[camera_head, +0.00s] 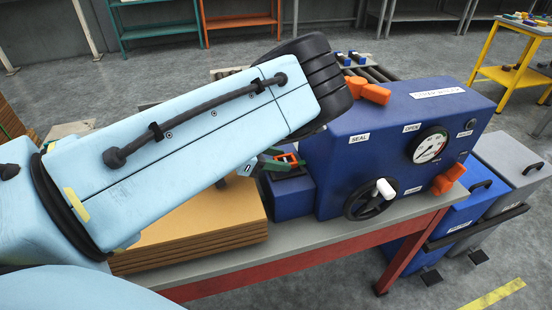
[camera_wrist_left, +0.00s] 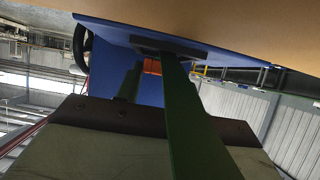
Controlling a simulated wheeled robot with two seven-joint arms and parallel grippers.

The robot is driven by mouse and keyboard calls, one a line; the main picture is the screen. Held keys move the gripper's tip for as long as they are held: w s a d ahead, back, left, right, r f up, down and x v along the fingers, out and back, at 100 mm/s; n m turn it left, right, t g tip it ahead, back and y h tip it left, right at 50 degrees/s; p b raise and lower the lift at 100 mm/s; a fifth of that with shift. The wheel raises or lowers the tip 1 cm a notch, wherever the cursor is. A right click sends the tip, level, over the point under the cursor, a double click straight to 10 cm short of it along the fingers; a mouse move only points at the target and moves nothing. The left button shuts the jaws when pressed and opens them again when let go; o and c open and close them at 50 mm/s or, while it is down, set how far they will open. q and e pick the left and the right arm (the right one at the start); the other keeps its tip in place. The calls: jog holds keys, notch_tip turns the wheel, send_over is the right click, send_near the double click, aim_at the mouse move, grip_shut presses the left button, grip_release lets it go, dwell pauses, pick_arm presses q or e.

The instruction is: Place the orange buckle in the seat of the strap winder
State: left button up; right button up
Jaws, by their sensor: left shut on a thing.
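My light blue left arm reaches in from the left across the head view. Its gripper (camera_head: 270,162), small and partly hidden under the arm, is beside a low blue block (camera_head: 289,195) on the left side of a large blue machine (camera_head: 340,175). In the left wrist view the green fingers (camera_wrist_left: 153,62) are closed around a small orange piece (camera_wrist_left: 152,67), apparently the orange buckle, in front of a blue surface (camera_wrist_left: 112,50). Orange also shows by the fingertips in the head view (camera_head: 291,157). I cannot tell whether the buckle touches a seat. My right gripper is out of view.
The machine has a black handwheel (camera_head: 371,200), a gauge (camera_head: 428,145) and orange parts (camera_head: 375,93) on top. Stacked brown boards (camera_head: 190,240) lie left on the grey table (camera_head: 300,250). Grey and blue bins (camera_head: 505,165) stand at the right.

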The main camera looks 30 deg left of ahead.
pick_arm(q)
jog(key=o, duration=1)
jog(key=shift+s+d+f, duration=0.1)
jog(key=shift+s+f, duration=0.05)
jog(key=shift+f, duration=0.25)
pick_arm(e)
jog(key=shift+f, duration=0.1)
pick_arm(q)
jog(key=shift+r+p, duration=0.4)
jog(key=shift+p, duration=0.05)
jog(key=v, duration=0.8)
jog(key=p+v, duration=0.1)
jog(key=v, duration=0.3)
jog(key=shift+w+r, duration=0.3)
jog(key=shift+s+r, duration=0.1)
jog(key=shift+s, duration=0.05)
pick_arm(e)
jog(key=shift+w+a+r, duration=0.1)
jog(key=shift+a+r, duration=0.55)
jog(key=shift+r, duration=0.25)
